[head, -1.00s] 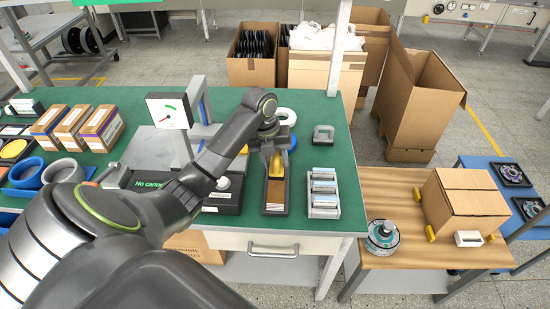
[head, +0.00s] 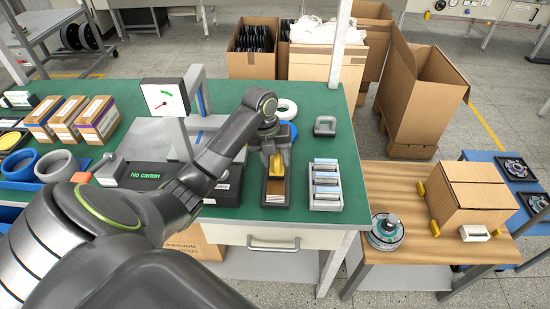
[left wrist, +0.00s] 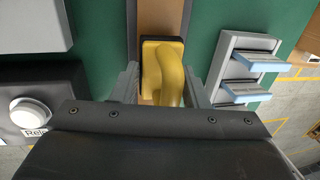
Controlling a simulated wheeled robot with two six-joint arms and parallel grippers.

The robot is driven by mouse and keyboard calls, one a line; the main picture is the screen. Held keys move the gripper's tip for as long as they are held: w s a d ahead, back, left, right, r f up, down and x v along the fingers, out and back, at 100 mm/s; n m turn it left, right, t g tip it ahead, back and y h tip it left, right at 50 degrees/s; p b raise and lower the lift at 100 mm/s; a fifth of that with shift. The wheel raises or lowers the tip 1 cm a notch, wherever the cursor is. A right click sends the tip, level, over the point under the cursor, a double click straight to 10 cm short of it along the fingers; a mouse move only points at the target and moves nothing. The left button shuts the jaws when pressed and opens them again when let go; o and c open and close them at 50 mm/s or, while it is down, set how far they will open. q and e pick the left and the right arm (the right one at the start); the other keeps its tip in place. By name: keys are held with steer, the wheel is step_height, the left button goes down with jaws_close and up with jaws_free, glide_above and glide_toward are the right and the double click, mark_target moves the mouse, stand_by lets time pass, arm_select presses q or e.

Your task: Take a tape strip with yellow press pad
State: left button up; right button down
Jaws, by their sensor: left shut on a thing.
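My left gripper (head: 273,150) is shut on the yellow press pad (left wrist: 168,72). In the left wrist view the pad's yellow handle lies between the two fingers, with a dark edge along its left side. In the head view the yellow pad (head: 276,165) shows at the far part of a narrow dark tray (head: 289,192). A brown strip (head: 276,187) lies in that tray and also shows past the pad in the left wrist view (left wrist: 160,14). I cannot tell whether the pad touches the strip. My right gripper is not in view.
A grey holder (head: 326,206) with pale blue-topped pieces stands close to the tray's right. A black box with a white button (left wrist: 30,113) is on its left. A white ring (head: 286,108) and grey block (head: 325,126) lie behind. Green table (head: 325,100) is clear at back right.

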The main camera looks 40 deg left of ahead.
arm_select(q)
steer(key=shift+f, duration=0.5)
stand_by(0.4)
stand_by(0.5)
steer(key=shift+f, duration=0.1)
stand_by(0.8)
step_height(320, 180, up, 7)
steer(key=p, duration=0.7)
